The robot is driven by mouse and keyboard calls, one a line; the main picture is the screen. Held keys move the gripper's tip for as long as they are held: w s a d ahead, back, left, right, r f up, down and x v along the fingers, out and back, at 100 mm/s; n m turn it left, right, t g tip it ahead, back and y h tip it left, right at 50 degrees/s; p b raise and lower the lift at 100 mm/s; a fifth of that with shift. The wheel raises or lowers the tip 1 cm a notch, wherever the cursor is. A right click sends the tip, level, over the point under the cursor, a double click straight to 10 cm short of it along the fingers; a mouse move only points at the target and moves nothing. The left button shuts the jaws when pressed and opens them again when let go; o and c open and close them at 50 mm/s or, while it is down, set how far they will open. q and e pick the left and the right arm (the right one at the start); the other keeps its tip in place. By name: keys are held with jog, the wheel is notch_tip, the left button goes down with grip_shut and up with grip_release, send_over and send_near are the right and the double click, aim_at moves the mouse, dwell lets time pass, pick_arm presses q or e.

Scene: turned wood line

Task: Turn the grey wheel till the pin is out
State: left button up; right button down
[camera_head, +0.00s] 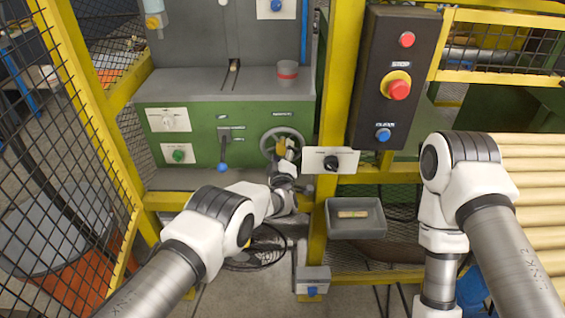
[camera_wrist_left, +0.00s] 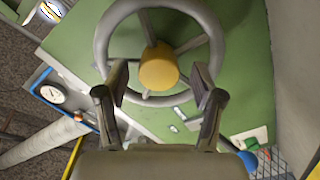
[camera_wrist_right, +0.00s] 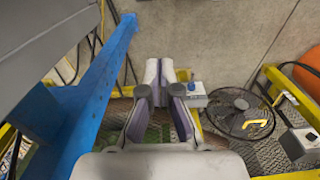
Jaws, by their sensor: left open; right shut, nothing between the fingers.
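The grey wheel (camera_head: 264,137) is on the green machine front, with a yellow hub (camera_wrist_left: 158,67) and thin spokes. In the left wrist view the wheel's rim (camera_wrist_left: 101,42) fills the top middle. My left gripper (camera_wrist_left: 160,72) is open, its fingers apart on either side of the lower part of the wheel; I cannot tell whether they touch it. In the head view my left gripper (camera_head: 285,160) partly covers the wheel. My right gripper (camera_wrist_right: 161,72) is shut and empty, pointing at the floor area. I cannot make out the pin clearly.
Left of the wheel is a blue-knobbed lever (camera_head: 222,166). To its right are a black-knob switch plate (camera_head: 318,158), a yellow post (camera_head: 341,75) and a black STOP panel (camera_head: 410,60). A grey tray (camera_head: 345,232) holds a small wooden piece. Mesh fencing (camera_head: 60,150) stands left.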

pick_arm(q)
jog(key=b, duration=0.1)
jog(key=w+b, duration=0.1)
jog(key=shift+w+f+b, duration=0.15)
jog(key=shift+f+b, duration=0.2)
jog(key=shift+w+r+b, duration=0.35)
jog(key=shift+b, duration=0.2)
jog(key=shift+r, duration=0.1)
pick_arm(e)
notch_tip(320, 180, down, 5)
jog(key=shift+f, duration=0.1)
